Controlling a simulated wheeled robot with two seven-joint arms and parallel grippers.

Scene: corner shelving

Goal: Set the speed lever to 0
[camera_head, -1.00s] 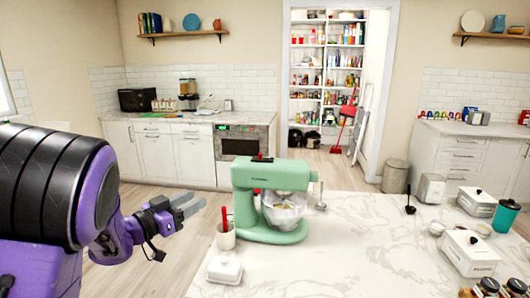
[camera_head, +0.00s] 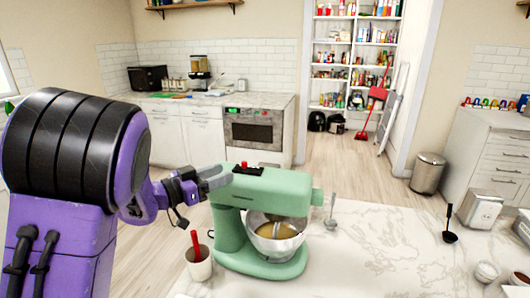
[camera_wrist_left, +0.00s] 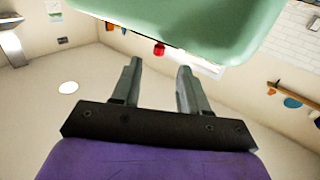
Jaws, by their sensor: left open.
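A mint-green stand mixer (camera_head: 262,190) stands on the marble counter, with a steel bowl (camera_head: 276,238) holding yellowish contents under its head. A small red knob (camera_head: 244,164), which looks like the speed lever, sits on a dark plate on top of the mixer head. My left gripper (camera_head: 222,176) is open and empty at the left side of the mixer head, close to the red knob. In the left wrist view, the two fingers (camera_wrist_left: 158,68) point toward the red knob (camera_wrist_left: 159,49), which shows just beyond them under the green body (camera_wrist_left: 195,22). My right gripper is not in view.
A white cup (camera_head: 199,265) with a red-handled utensil stands left of the mixer base. A ladle or spoon (camera_head: 332,212) is right of the mixer.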

